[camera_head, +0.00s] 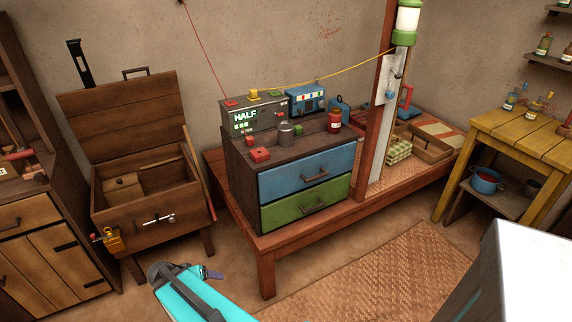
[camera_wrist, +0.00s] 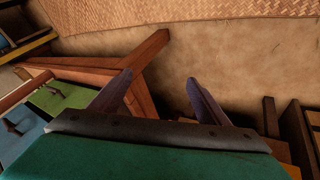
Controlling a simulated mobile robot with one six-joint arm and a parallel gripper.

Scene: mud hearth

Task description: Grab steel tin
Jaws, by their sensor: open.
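The steel tin (camera_head: 286,134) is a small grey metal cylinder. It stands upright on top of the dark wooden drawer cabinet (camera_head: 236,156), in front of the grey box with the "HALF" display. My gripper (camera_head: 212,273) is low in front of the bench in the head view, well apart from the tin. In the wrist view my gripper (camera_wrist: 158,80) is open, with nothing between its two dark fingers. The tin does not show in the wrist view.
An open wooden chest (camera_head: 150,230) is at left, a wooden post (camera_head: 376,110) at right. Matting covers clear floor.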

